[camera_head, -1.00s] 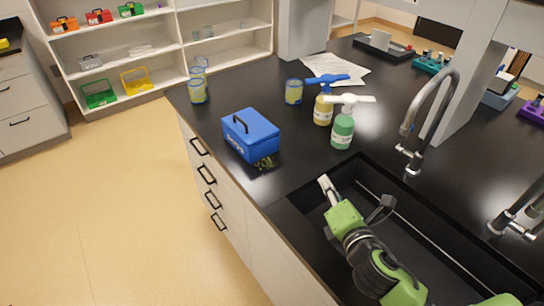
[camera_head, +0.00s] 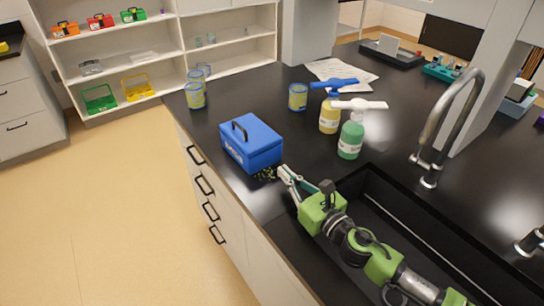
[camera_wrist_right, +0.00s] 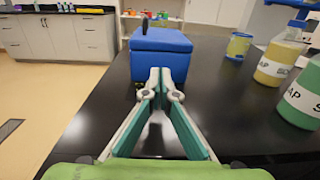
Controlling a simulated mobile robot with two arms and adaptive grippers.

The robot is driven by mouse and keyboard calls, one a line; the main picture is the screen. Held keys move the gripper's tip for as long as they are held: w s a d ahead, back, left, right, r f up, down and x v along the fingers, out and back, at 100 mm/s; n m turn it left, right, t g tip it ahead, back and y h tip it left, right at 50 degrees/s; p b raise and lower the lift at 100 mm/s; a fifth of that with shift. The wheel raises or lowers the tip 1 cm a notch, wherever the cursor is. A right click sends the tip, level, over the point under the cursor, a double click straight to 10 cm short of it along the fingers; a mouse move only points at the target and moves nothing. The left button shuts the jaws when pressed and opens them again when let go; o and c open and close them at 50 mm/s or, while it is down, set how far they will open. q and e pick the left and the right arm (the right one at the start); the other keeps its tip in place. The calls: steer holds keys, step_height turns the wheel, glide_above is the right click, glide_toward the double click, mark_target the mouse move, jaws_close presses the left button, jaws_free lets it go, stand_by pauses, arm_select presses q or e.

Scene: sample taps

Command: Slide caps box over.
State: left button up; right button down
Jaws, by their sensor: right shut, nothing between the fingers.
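The blue caps box (camera_head: 252,146) with a dark handle on its lid stands upright on the black bench near its left edge. It also shows in the right wrist view (camera_wrist_right: 160,42), straight ahead of the fingers. My right gripper (camera_head: 284,172) is shut and empty, low over the bench at the box's near right side. In the right wrist view its fingertips (camera_wrist_right: 160,76) overlap the lower face of the box. I cannot tell whether they touch it. My left gripper is not in view.
Green (camera_head: 351,138) and yellow (camera_head: 329,118) soap bottles stand right of the box. A yellow-blue jar (camera_head: 298,97) stands behind, with more jars near the far left corner (camera_head: 195,95). A sink (camera_head: 400,225) and tap (camera_head: 433,160) lie right.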

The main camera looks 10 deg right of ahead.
mark_target(266, 154)
steer(key=p+x, duration=0.1)
steer(key=x, duration=0.4)
steer(key=shift+w+a, duration=0.1)
steer(key=shift+w, duration=0.2)
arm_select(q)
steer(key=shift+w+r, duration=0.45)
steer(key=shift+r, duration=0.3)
arm_select(e)
steer(key=shift+w+a, duration=0.2)
steer(key=shift+w, duration=0.35)
